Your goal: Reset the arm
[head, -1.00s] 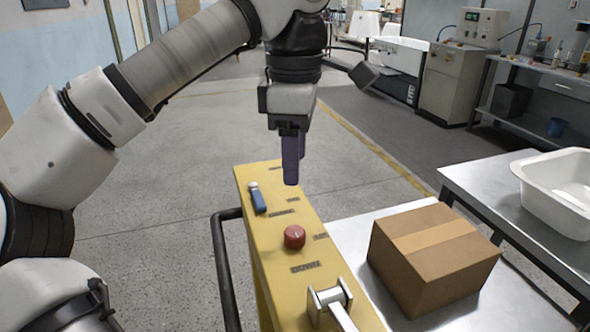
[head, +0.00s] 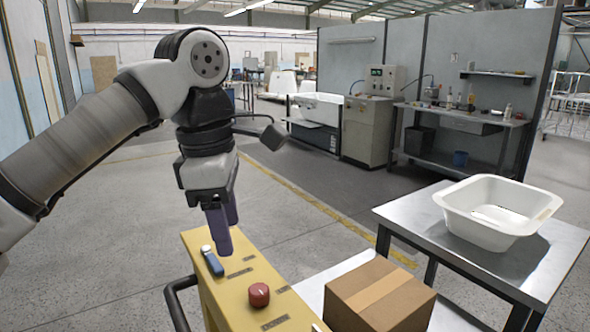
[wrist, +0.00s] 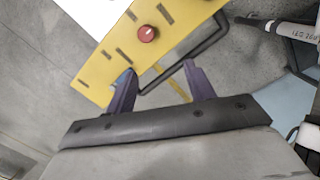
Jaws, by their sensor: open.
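My gripper (head: 226,228) hangs from my arm at the left of the head view, pointing down above the far end of a yellow control panel (head: 232,305). Its two purple fingers are apart with nothing between them; they also show in the wrist view (wrist: 160,86). The panel carries a blue-handled switch (head: 212,261) just below the fingertips and a red knob (head: 259,294). The red knob also shows in the wrist view (wrist: 147,34). The fingers look clear of the panel.
A cardboard box (head: 375,298) sits right of the panel on a pale surface. A white tub (head: 490,232) stands on a metal table (head: 400,213). A dark rail (head: 172,300) runs along the panel's left side. Open floor (head: 110,250) lies to the left.

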